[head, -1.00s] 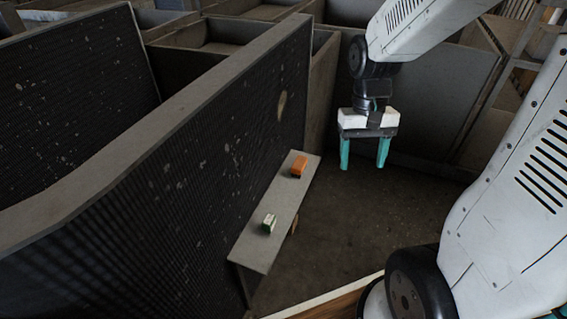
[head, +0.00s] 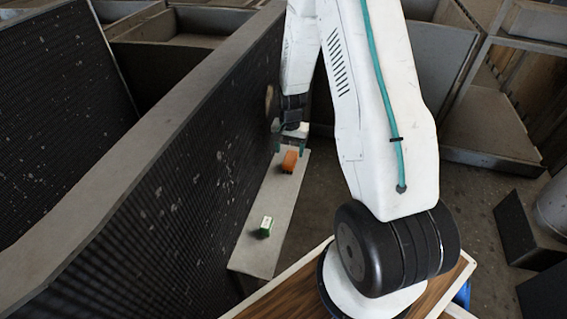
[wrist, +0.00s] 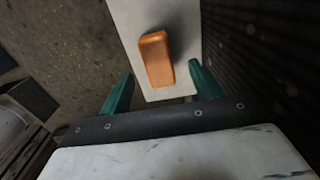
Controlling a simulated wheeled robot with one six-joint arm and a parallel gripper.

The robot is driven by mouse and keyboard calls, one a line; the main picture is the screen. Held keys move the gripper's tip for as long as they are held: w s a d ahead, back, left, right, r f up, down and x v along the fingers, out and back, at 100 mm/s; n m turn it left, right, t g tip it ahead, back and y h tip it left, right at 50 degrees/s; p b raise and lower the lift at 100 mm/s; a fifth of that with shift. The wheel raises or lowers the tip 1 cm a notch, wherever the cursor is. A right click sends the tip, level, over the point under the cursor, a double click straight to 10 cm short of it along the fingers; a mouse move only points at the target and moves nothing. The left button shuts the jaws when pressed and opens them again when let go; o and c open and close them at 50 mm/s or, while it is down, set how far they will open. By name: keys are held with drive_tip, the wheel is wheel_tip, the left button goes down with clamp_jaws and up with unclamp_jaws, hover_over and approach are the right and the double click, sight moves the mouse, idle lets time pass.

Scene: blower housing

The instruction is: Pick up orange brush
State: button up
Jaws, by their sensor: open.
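The orange brush (head: 289,162) lies on a narrow grey shelf (head: 255,198) beside the dark ribbed wall, near the shelf's far end. It looks like a small rounded orange block. In the wrist view the brush (wrist: 156,59) lies ahead of the fingertips, between their lines and a little apart from them. My gripper (head: 290,147) is open with its teal fingers close to the brush at the far end of the shelf. My arm hides part of the gripper in the head view.
A small green and white box (head: 265,227) stands on the nearer part of the shelf. The ribbed wall (head: 170,190) runs close along the shelf's left side. Open floor (head: 322,195) lies to its right. A dark block (head: 530,228) stands at the far right.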

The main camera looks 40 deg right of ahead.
sight(291, 157)
drive_tip(key=f, duration=0.6)
drive_tip(key=shift+d, duration=0.25)
drive_tip(key=c, duration=1.1)
